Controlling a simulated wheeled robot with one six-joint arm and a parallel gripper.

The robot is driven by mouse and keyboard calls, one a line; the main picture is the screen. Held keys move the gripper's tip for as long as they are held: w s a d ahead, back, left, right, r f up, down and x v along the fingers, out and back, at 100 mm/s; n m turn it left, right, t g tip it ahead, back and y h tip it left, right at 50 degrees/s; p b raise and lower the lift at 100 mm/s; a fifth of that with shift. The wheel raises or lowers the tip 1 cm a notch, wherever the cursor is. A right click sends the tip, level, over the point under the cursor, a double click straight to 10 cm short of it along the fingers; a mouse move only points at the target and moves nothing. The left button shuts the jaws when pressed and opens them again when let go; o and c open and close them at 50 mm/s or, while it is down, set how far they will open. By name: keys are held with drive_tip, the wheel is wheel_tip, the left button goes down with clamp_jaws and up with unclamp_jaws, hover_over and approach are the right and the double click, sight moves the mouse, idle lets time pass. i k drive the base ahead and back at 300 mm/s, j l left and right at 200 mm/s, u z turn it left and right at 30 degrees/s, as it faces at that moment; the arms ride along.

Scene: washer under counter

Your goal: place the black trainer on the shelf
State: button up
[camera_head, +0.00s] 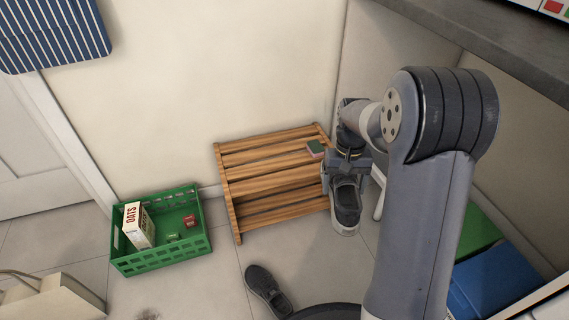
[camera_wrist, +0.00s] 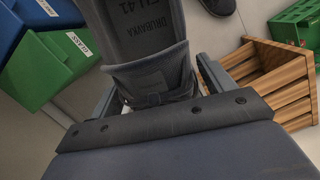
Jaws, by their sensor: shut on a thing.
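A dark trainer (camera_head: 346,203) with a pale sole hangs from my gripper (camera_head: 347,172) in the head view, toe pointing down. My gripper is shut on its heel end. In the wrist view the trainer's inside (camera_wrist: 150,50) fills the top middle, between the two fingers (camera_wrist: 155,95). The slatted wooden shelf (camera_head: 275,180) stands against the wall, just left of the held trainer. It also shows at the right of the wrist view (camera_wrist: 272,85). Another dark trainer (camera_head: 267,290) lies on the floor in front of the shelf, and part of it shows in the wrist view (camera_wrist: 219,5).
A green crate (camera_head: 163,263) with an oats box (camera_head: 139,225) stands left of the shelf. Green (camera_head: 478,235) and blue (camera_head: 497,283) bins stand under the counter (camera_head: 490,40) at right. Most of the shelf top is clear.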

sight(242, 162)
drive_tip(key=k+j+z, duration=0.1)
drive_tip(key=j, duration=0.4)
drive_tip(key=j+z, duration=0.1)
drive_tip(key=j, duration=0.4)
drive_tip(key=k+j+z, duration=0.1)
drive_tip(key=j, duration=0.35)
drive_tip(key=i+j, duration=0.2)
drive_tip(key=j, duration=0.15)
drive_tip(key=i+j+z, duration=0.15)
drive_tip(key=j, duration=0.15)
drive_tip(key=i+j, duration=0.15)
drive_tip(key=j, duration=0.2)
drive_tip(key=z, duration=0.05)
